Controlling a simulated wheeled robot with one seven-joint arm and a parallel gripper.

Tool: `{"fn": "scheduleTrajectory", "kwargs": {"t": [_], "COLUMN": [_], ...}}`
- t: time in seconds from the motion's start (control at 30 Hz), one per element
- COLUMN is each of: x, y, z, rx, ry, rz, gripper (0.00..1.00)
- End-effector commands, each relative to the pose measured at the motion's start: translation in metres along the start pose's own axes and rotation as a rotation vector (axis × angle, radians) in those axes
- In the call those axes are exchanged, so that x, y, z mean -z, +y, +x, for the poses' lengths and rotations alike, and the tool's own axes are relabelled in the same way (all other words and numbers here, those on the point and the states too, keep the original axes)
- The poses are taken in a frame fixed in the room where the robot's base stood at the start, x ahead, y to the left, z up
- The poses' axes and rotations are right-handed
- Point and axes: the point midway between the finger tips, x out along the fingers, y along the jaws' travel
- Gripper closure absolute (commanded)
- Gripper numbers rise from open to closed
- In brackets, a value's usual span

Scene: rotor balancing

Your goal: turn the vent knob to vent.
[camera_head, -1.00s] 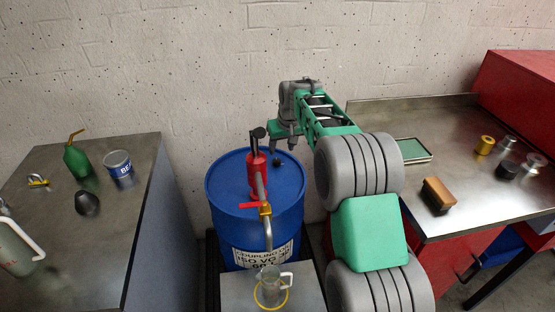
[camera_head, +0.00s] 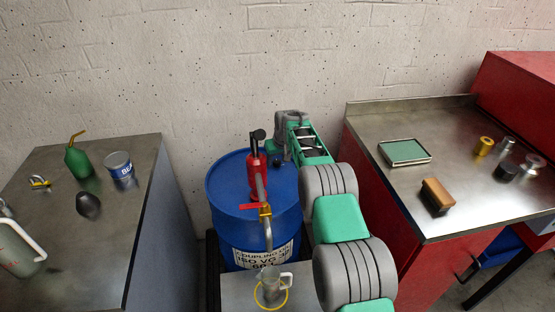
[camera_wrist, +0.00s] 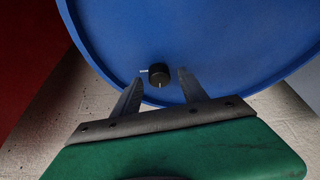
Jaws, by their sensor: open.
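The vent knob (camera_wrist: 159,74) is a small black knob with a pale line on it, on the blue drum lid (camera_wrist: 205,45) near its rim, with a small white mark to its left in the wrist view. My gripper (camera_wrist: 157,82) is open, with one finger on each side of the knob and visible gaps to both. I cannot tell how far its fingertips are above the lid. In the head view my gripper (camera_head: 274,157) is at the drum's back right, behind the red pump, and the knob is hard to make out there.
A red pump (camera_head: 256,175) with a spout and a red-handled valve stands on the drum (camera_head: 225,190). A clear jug (camera_head: 270,285) is below the spout. Metal benches stand left (camera_head: 130,230) and right (camera_head: 390,110). A brick wall is behind.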

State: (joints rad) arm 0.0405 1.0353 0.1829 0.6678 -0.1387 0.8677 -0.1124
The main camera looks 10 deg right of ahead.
Motion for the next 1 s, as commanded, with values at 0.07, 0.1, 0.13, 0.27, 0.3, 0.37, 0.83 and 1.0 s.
{"fn": "scheduleTrajectory", "kwargs": {"t": [0.07, 0.1, 0.13, 0.27, 0.3, 0.37, 0.83, 1.0], "x": [-0.0001, -0.0001, -0.0001, -0.0001, -0.0001, -0.0001, 0.0, -0.0008], "y": [-0.0002, -0.0003, -0.0003, -0.0004, -0.0004, -0.0004, -0.0005, -0.0031], "z": [-0.0001, -0.0001, -0.0001, -0.0003, -0.0003, -0.0003, -0.0005, 0.0032], "rx": [0.0, 0.0, 0.0, 0.0, 0.0, 0.0, 0.0, -0.041], "ry": [0.0, 0.0, 0.0, 0.0, 0.0, 0.0, 0.0, 0.0], "rz": [0.0, 0.0, 0.0, 0.0, 0.0, 0.0, 0.0, 0.098], "gripper": [0.5, 0.54, 0.56, 0.67, 0.7, 0.75, 1.0, 1.0]}}
